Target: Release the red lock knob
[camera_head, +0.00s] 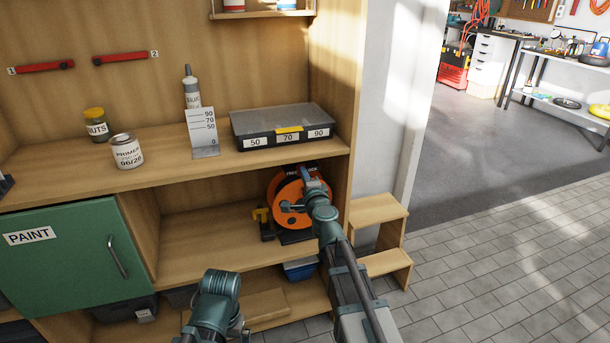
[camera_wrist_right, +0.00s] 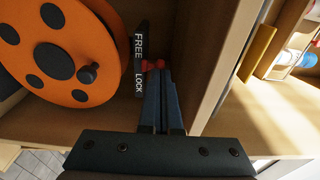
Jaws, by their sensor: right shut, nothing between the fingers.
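The red lock knob (camera_wrist_right: 147,66) shows in the right wrist view, beside a dark plate (camera_wrist_right: 139,45) marked FREE and LOCK. It sits about level with the gap between the two words and is partly hidden by my fingers. My right gripper (camera_wrist_right: 163,72) is shut and empty, its fingertips right at the knob; I cannot tell whether they touch. The orange reel (camera_wrist_right: 85,45) with a dark handle is left of the plate. In the head view, the reel (camera_head: 284,207) stands on the middle shelf, with my right gripper (camera_head: 305,175) at its upper right. My left gripper is not visible.
A wooden side panel (camera_wrist_right: 225,65) stands close to the right of my fingers. The upper shelf (camera_head: 245,160) is above the reel and holds a parts case (camera_head: 282,122). A step stool (camera_head: 378,209) stands to the right. The green PAINT door (camera_head: 70,255) is at the left.

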